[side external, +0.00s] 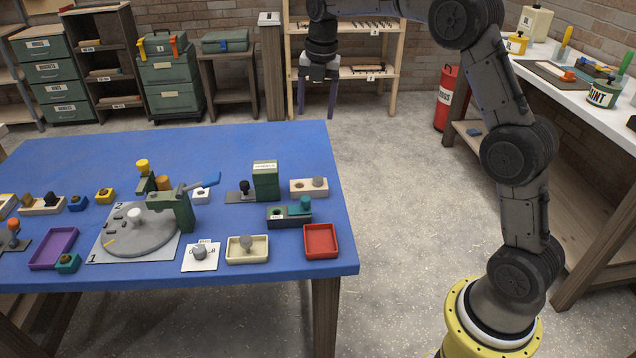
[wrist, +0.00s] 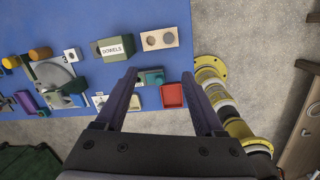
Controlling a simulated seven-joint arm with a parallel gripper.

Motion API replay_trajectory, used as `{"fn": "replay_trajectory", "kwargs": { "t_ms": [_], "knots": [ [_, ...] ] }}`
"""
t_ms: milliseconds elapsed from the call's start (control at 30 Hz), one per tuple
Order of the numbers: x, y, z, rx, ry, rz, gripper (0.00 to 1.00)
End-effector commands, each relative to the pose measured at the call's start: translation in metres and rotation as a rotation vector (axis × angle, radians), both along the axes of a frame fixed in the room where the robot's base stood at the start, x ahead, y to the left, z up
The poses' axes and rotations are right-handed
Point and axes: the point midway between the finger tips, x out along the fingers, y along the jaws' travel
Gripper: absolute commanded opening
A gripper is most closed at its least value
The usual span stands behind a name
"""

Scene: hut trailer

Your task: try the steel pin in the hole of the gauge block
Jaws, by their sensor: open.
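My gripper (side external: 316,112) is open and empty, high above the floor beyond the table's right back corner in the side view; its two fingers also show apart in the wrist view (wrist: 158,75). Which thing is the steel pin is not certain: a grey knobbed piece (side external: 246,242) stands in a cream tray, and another grey piece (side external: 199,251) sits on a white card. A beige block (side external: 304,194) with a round hole and a grey round top may be the gauge block; it also shows in the wrist view (wrist: 158,47). A small white block (side external: 200,196) also has a dark hole.
The blue table (side external: 90,150) also holds a green box (side external: 265,182), a dark block with a teal peg (side external: 290,220), a red tray (side external: 321,255), a round grey turntable (side external: 130,240) with a green lever stand, and a purple tray (side external: 53,265). A workbench stands right.

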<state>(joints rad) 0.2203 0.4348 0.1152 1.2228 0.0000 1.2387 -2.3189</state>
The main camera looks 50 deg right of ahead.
Motion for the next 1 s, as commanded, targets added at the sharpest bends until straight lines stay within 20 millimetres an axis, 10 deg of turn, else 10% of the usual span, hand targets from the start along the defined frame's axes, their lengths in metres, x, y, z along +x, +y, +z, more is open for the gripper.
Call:
{"fn": "replay_trajectory", "kwargs": {
  "t_ms": [200,1000],
  "knots": [
    [0.014,-0.025,-0.068,0.025,0.102,-0.043,0.71],
    [0.011,-0.029,-0.171,0.032,0.128,-0.055,0.71]
  ]
}}
